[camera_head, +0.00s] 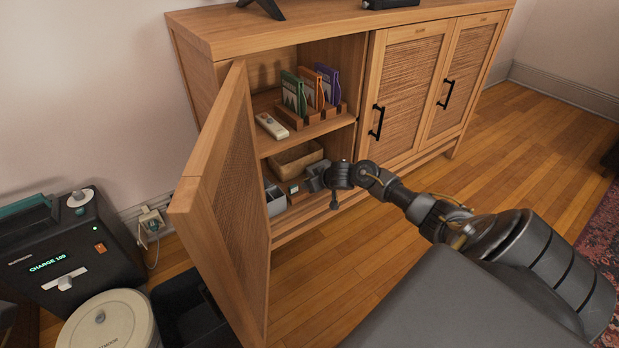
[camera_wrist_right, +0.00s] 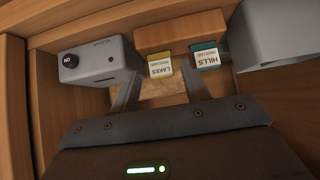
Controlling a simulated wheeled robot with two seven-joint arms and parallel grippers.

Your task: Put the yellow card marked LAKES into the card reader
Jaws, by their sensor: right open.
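The yellow card marked LAKES (camera_wrist_right: 159,68) stands out of a small wooden holder (camera_wrist_right: 167,38), upside down in the right wrist view. My right gripper (camera_wrist_right: 163,90) is open, with one finger to each side of the card's line; I cannot tell if either touches it. In the head view my right gripper (camera_head: 312,184) reaches into the lower shelf of the open cabinet and hides the card. A grey box (camera_wrist_right: 100,62) with a black button and a dark slot, apparently the card reader, is left of the card in the wrist view. My left gripper is not in view.
A teal HILLS card (camera_wrist_right: 206,57) sits beside LAKES. A grey bin (camera_head: 275,201) and a wooden tray (camera_head: 297,158) share the lower shelf. The open cabinet door (camera_head: 228,205) stands to the left. The floor to the right (camera_head: 530,125) is clear.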

